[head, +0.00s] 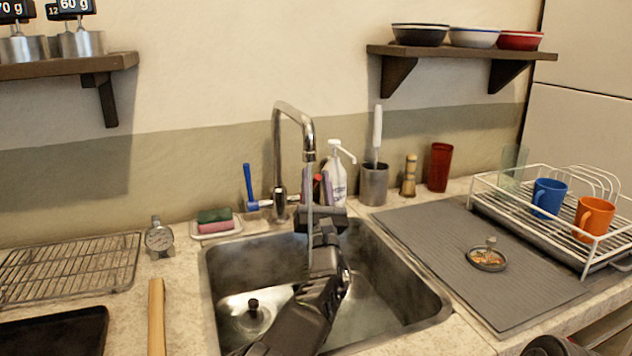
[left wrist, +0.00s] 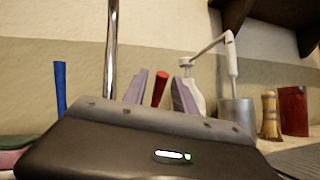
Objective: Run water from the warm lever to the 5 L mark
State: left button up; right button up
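The chrome tap (head: 279,150) stands behind the sink (head: 215,290), its spout arching over the basin. A thin pale water stream (head: 309,205) falls from the spout. The blue lever (head: 248,185) stands upright at the tap's left. The red lever (left wrist: 160,88) shows between the two separated fingers of my left gripper (left wrist: 160,92); contact cannot be told. In the head view my left gripper (head: 319,190) reaches over the sink to the tap's right side and partly hides the red lever. No 5 L mark is readable. My right gripper is not seen.
A white pump bottle (head: 337,180) and a grey utensil cup (head: 374,185) stand close right of the gripper. A sponge (head: 214,220) lies left of the tap. A dark stopper (head: 253,306) stands in the sink. A dish rack (head: 590,265) and grey mat (head: 430,235) lie right.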

pick_arm(q)
notch_tip(320, 180, up, 10)
jog(key=shift+p, duration=0.7)
jog(key=shift+c, duration=0.2)
